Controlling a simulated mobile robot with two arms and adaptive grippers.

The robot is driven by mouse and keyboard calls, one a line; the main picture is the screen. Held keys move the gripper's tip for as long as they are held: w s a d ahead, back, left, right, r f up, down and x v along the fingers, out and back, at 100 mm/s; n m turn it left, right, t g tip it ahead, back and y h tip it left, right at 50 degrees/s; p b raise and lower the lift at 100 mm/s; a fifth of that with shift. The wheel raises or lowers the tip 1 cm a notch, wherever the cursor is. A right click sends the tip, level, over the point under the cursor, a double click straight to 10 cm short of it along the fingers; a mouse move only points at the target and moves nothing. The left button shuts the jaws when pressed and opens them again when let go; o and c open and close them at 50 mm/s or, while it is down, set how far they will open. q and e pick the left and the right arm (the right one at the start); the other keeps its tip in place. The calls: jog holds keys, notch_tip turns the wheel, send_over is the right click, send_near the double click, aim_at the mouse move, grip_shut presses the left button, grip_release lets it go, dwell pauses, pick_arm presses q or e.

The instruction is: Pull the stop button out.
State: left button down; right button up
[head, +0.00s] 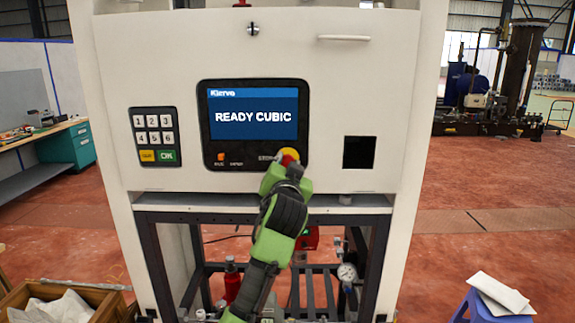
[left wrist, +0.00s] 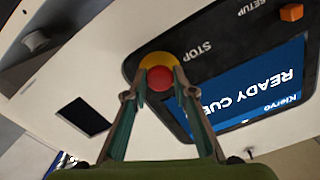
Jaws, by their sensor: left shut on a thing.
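The stop button is a red cap with a yellow collar at the lower right corner of the black screen panel. It shows in the head view (head: 289,154), partly covered by my gripper, and in the left wrist view (left wrist: 160,76), with the word STOP beside it. My left gripper (head: 284,168) reaches up to it from below. In the left wrist view its two fingertips (left wrist: 153,95) lie on either side of the button, shut on it. Whether the button is in or out cannot be told. My right gripper is not in view.
The blue screen (head: 253,117) reads READY CUBIC. A keypad (head: 154,136) is at the left of the white dispenser front and a square dark opening (head: 358,152) at the right. Below is an open frame with a gauge (head: 347,272). A wooden crate (head: 103,309) and blue stool (head: 479,308) stand nearby.

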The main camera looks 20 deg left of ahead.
pick_arm(q)
jog(key=shift+s, duration=0.1)
jog(key=c, duration=1.7)
grip_release()
jog(key=shift+f, duration=0.15)
jog(key=shift+s+d+r, duration=0.1)
jog(key=shift+s+r, duration=0.05)
jog(key=shift+r, duration=0.05)
jog(key=shift+s+d+f, duration=0.1)
jog(key=shift+s, duration=0.2)
jog(key=v, duration=1.1)
jog(key=shift+s, duration=0.2)
